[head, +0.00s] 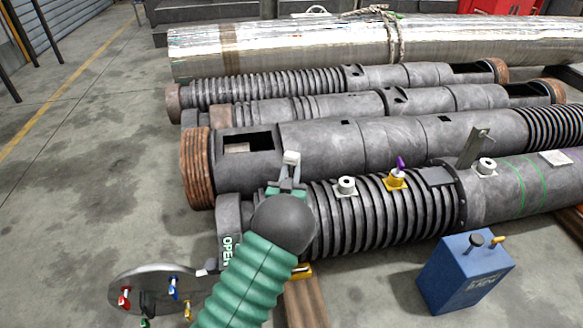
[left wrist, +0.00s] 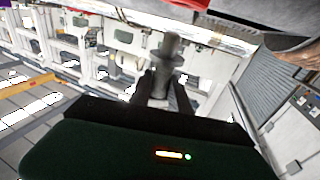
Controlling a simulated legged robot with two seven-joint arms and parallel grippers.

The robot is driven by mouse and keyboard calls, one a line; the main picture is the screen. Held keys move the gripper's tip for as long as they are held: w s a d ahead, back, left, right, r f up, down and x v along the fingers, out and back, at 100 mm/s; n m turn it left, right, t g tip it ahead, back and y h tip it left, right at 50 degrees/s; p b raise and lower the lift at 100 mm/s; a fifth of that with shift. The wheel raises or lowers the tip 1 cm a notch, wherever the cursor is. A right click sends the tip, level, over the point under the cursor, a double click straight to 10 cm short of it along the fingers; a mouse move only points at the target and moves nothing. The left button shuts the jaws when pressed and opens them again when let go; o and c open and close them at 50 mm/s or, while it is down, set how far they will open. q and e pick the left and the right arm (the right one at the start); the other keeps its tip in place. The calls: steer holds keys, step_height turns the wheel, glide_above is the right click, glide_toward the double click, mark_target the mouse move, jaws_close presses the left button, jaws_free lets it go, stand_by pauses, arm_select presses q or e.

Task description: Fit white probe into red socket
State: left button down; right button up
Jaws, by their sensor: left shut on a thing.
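My left gripper (head: 288,180) is shut on the white probe (head: 291,158) and holds it upward over the near ribbed barrel (head: 385,215). In the left wrist view the probe (left wrist: 168,58) looks grey and blurred, with a wider collar, between the two dark fingers of the left gripper (left wrist: 166,90). I cannot make out a red socket in either view; my left arm hides part of the near barrel. A white socket (head: 346,187) and a yellow socket (head: 397,183) with a purple probe (head: 400,165) sit on that barrel, right of the gripper. My right gripper is not in view.
Another white socket (head: 486,168) sits farther right, beside an upright grey bracket (head: 474,147). A round plate (head: 150,272) with several coloured fittings lies at the lower left. A blue box (head: 465,272) stands in front of the barrel. Open floor (head: 90,180) lies left.

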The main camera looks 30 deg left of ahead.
arm_select(q)
steer(key=shift+f+b, duration=0.4)
steer(key=shift+f, duration=0.55)
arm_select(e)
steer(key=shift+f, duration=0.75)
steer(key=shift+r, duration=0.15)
